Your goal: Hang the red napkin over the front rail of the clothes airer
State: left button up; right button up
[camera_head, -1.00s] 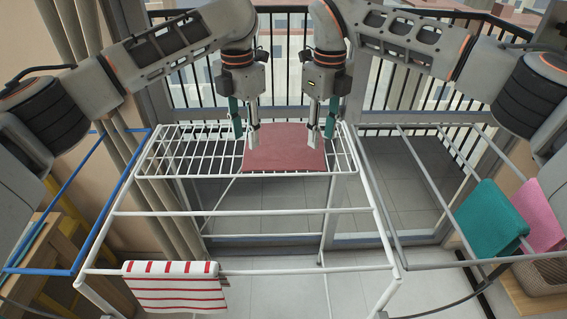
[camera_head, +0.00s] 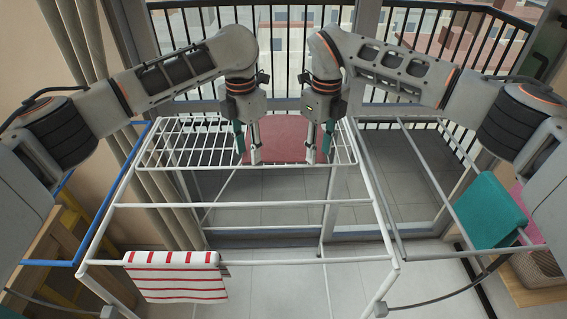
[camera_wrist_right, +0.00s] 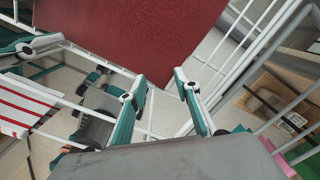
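The red napkin (camera_head: 283,138) lies flat on the wire shelf at the far end of the white clothes airer (camera_head: 290,204). In the right wrist view the napkin (camera_wrist_right: 130,35) fills the top, its near corner close to my fingertips. My left gripper (camera_head: 247,154) points down at the napkin's left near edge, its fingers apart. My right gripper (camera_head: 318,155) points down at its right near corner. The wrist view shows the right fingers (camera_wrist_right: 160,78) apart; I cannot tell whether they touch the cloth. The front rail (camera_head: 300,261) is nearest me.
A red-striped white cloth (camera_head: 175,277) hangs over the left part of the front rail. A teal cloth (camera_head: 490,210) and a pink cloth (camera_head: 528,215) hang at the right. A blue frame (camera_head: 50,263) stands at left. The front rail's middle and right are bare.

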pick_arm(q)
jog(key=shift+f, duration=0.2)
pick_arm(e)
jog(key=shift+f, duration=0.25)
pick_arm(q)
jog(key=c, duration=0.5)
pick_arm(e)
jog(key=c, duration=0.5)
pick_arm(q)
jog(key=shift+f, duration=0.1)
grip_shut()
pick_arm(e)
grip_shut()
jog(key=shift+f, duration=0.1)
